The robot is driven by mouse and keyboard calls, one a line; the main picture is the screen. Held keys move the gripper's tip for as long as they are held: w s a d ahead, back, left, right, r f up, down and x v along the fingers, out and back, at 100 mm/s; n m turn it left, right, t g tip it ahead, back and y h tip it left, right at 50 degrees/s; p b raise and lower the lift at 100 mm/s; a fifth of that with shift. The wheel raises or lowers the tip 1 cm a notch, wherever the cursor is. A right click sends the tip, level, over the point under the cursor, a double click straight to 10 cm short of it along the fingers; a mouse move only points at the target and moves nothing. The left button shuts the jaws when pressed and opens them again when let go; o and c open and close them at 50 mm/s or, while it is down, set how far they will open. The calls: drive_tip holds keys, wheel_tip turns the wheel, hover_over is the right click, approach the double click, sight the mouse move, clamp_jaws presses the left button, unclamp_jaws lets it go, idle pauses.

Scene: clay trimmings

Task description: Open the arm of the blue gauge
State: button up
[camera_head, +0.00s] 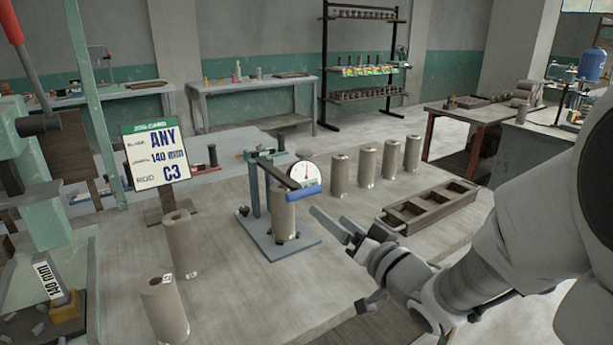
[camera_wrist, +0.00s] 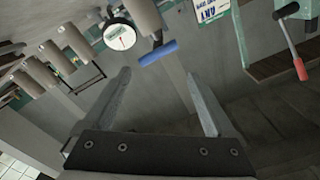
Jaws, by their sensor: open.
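The blue gauge (camera_head: 253,190) stands on the table, with a blue column on a flat grey-blue base and a round white dial. Its dark arm reaches over a clay cylinder (camera_head: 284,217) standing on the base and ends in a blue bar handle (camera_head: 303,192). The handle also shows in the wrist view (camera_wrist: 157,52), beyond my fingertips and roughly between them in the picture. My gripper (camera_head: 340,258) is open and empty, to the right of and in front of the gauge, apart from the handle.
Several clay cylinders (camera_head: 367,165) stand in a row behind a dark compartment tray (camera_head: 428,206). Two more cylinders (camera_head: 165,308) (camera_head: 181,244) stand at the left. A job card (camera_head: 155,157) stands behind them. The table front between the left cylinders and my gripper is clear.

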sight(297, 186)
drive_tip(key=b+x, duration=0.2)
drive_tip(key=x, duration=1.2)
drive_tip(key=shift+w+a, duration=0.15)
drive_tip(key=shift+w, duration=0.25)
clamp_jaws()
